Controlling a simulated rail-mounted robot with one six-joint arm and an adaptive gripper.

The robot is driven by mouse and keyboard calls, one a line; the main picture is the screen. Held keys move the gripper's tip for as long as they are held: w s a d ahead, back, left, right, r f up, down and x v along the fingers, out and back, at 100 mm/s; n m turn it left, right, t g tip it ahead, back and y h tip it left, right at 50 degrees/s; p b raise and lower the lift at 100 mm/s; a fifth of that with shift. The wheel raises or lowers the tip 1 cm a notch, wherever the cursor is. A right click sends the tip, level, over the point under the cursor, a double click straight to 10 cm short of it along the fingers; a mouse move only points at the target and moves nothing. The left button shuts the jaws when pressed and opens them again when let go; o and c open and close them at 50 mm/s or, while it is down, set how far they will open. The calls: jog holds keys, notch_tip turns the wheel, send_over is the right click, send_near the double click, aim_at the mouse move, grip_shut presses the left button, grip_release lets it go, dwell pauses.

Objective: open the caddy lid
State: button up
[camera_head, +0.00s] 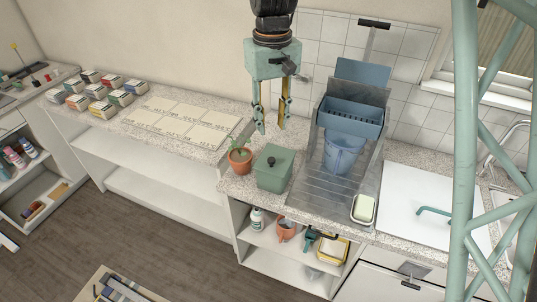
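The caddy (273,180) is a green box on the speckled counter, right of a small potted plant. Its green lid (282,158) lies on top and looks closed, with a dark round knob (271,161) near the middle. My gripper (271,127) hangs pointing down above and behind the caddy in the picture. Its two fingers are apart with nothing between them, and it does not appear to touch the lid.
The potted plant (239,160) stands close to the caddy's left. On its right are a grey drainer tray (322,190), a blue bucket (342,154) and a soap dish (363,209). Labelled sheets (183,122) cover the left counter. A pale green lattice column (466,120) blocks the right side.

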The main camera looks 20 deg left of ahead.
aim_at(271, 159)
jog(key=shift+f, duration=0.1)
jog(key=shift+d+f, duration=0.1)
jog(key=shift+f, duration=6.75)
grip_shut()
